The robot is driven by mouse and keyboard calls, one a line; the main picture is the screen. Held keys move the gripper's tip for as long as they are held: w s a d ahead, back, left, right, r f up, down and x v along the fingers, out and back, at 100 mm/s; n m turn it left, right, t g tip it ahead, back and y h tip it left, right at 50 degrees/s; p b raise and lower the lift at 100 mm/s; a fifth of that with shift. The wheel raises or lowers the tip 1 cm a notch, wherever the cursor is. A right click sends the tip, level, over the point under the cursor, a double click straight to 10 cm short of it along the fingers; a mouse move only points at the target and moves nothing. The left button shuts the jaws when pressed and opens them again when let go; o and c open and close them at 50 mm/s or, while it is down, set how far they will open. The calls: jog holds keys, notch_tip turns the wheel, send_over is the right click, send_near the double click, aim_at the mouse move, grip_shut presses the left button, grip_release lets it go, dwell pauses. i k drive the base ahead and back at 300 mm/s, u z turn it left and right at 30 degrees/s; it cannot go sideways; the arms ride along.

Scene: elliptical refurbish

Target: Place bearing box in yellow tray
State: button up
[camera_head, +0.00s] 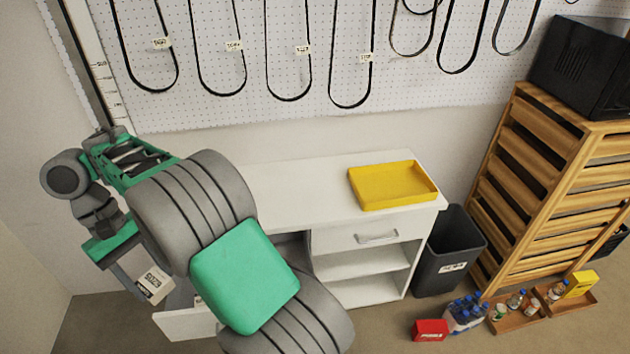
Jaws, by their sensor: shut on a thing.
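The yellow tray (374,203) lies empty on the right part of the white desk top. My gripper (138,272) is at the left of the view, pointing down, well left of the tray. It is shut on a small pale box with a dark printed label, the bearing box (155,286). The box is tilted in the view and held above a white drawer front or panel (186,324). My arm hides the left part of the desk, and the far side of the box is hidden.
The white desk (300,180) has bare top left of the tray. A black bin (450,262) and a wooden slatted rack (545,170) stand to its right. A red box (431,330) and bottles (465,314) are on the floor. Belts hang on the pegboard (270,60) behind.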

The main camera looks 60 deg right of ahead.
aim_at(391, 187)
jog(key=z, duration=0.4)
jog(key=k, duration=1)
jog(key=z, duration=1.35)
jog(key=i, duration=1.65)
jog(key=u, duration=0.8)
